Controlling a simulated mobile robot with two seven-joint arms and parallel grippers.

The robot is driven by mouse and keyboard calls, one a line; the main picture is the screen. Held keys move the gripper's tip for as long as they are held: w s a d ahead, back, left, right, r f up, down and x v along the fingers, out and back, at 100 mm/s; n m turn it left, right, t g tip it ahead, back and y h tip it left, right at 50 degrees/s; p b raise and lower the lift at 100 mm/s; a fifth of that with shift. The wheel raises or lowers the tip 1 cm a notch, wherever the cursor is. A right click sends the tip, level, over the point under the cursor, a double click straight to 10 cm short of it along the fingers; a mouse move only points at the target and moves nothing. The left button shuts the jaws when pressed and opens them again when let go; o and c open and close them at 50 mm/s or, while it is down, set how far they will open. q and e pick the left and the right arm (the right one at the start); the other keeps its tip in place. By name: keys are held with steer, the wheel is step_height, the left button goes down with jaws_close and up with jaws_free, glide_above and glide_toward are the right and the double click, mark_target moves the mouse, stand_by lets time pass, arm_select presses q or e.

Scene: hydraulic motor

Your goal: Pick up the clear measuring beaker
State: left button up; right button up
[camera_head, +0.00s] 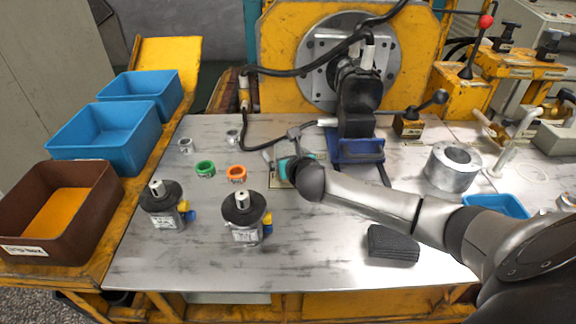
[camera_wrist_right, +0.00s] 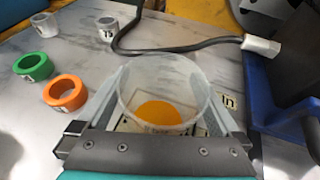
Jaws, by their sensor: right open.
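The clear measuring beaker (camera_wrist_right: 178,78) stands on a small pale labelled plate in the right wrist view, with orange showing at its bottom. My right gripper (camera_wrist_right: 165,92) is open, with one finger on each side of the beaker; I cannot tell whether either finger touches its wall. In the head view my right gripper (camera_head: 280,158) is over the middle of the table, and the beaker is largely hidden there by the gripper and wrist. My left gripper is not in view.
A green ring (camera_head: 205,169) and an orange ring (camera_head: 237,173) lie left of the gripper. Two motors (camera_head: 165,206) stand in front of them. A black cable (camera_wrist_right: 165,48) runs behind the beaker. A blue-based fixture (camera_head: 357,150) is close on the right.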

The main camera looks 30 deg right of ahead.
steer(key=shift+c, duration=0.2)
steer(key=c, duration=1.2)
steer(key=shift+c, duration=0.4)
steer(key=shift+r, duration=0.15)
